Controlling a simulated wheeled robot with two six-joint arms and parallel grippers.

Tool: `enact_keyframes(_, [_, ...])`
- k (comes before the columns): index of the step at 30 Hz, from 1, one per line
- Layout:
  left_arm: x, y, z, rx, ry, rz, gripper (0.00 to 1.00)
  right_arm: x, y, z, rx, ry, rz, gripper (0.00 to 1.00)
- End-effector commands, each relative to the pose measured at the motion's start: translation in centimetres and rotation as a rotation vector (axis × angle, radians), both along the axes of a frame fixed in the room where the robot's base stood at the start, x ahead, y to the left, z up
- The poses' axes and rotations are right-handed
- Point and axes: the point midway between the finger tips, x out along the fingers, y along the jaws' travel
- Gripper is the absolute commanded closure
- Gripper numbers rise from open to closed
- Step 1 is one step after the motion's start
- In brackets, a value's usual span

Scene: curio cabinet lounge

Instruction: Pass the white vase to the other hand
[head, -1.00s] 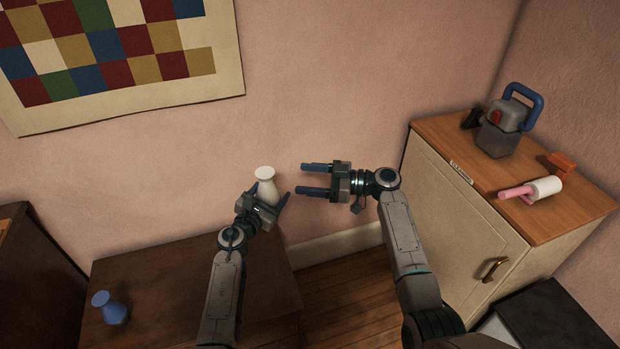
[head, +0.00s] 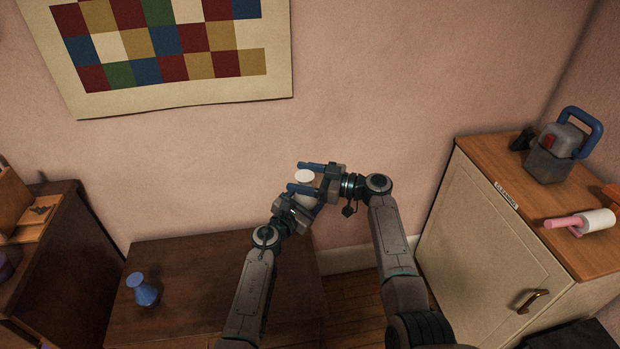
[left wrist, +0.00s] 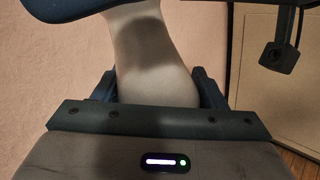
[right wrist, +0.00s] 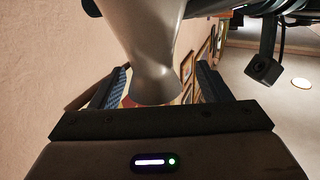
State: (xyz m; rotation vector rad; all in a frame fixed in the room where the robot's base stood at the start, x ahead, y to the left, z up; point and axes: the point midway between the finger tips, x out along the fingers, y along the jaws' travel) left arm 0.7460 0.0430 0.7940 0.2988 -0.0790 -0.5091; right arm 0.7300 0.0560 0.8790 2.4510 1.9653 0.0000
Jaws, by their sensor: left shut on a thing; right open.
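The white vase (head: 305,177) is held up in the air in front of the pink wall. My left gripper (head: 299,207) is shut on its lower body; the vase body (left wrist: 152,70) also shows between the fingers in the left wrist view. My right gripper (head: 304,177) is open around the vase's upper part, with one finger on the far side and one on the near side. In the right wrist view the vase (right wrist: 150,60) stands between the two spread fingers. In the head view the grippers hide much of the vase's body.
A dark wooden cabinet (head: 200,290) stands below with a blue vase (head: 142,290) on it. A cream cabinet (head: 490,230) at right bears a grey lantern-like object with a blue handle (head: 560,150) and a pink-and-white roller (head: 582,222). The air around the grippers is free.

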Motion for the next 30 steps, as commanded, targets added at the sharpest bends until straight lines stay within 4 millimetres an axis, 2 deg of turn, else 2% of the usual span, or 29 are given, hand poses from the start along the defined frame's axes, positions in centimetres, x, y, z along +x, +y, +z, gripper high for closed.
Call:
enact_keyframes(5, [0.02, -0.01, 0.09, 0.0, -0.001, 0.0, 0.63, 0.01, -0.01, 0.0, 0.0, 0.0, 0.0, 0.3])
enact_keyframes(13, [0.03, 0.0, 0.09, -0.001, -0.001, 0.001, 0.64, -0.02, -0.02, -0.01, 0.0, 0.001, 0.001, 0.82])
enact_keyframes(14, [0.04, 0.0, 0.1, -0.001, -0.001, 0.001, 0.33, -0.02, -0.01, 0.06, 0.001, 0.0, 0.001, 0.82])
enact_keyframes(17, [0.04, 0.01, 0.09, -0.001, -0.001, 0.001, 0.13, -0.02, -0.01, 0.05, 0.001, 0.0, 0.001, 0.82])
enact_keyframes(18, [0.03, 0.0, 0.08, -0.001, -0.001, 0.001, 0.09, -0.02, -0.01, 0.05, 0.001, 0.0, 0.001, 0.82])
enact_keyframes(26, [-0.03, 0.03, 0.03, 0.0, 0.0, 0.0, 0.09, -0.01, -0.02, 0.04, 0.001, 0.0, 0.001, 0.82])
enact_keyframes(30, [-0.82, 0.52, -0.04, 0.0, 0.0, 0.001, 0.09, 0.0, -0.02, 0.05, 0.001, 0.0, 0.0, 0.82])
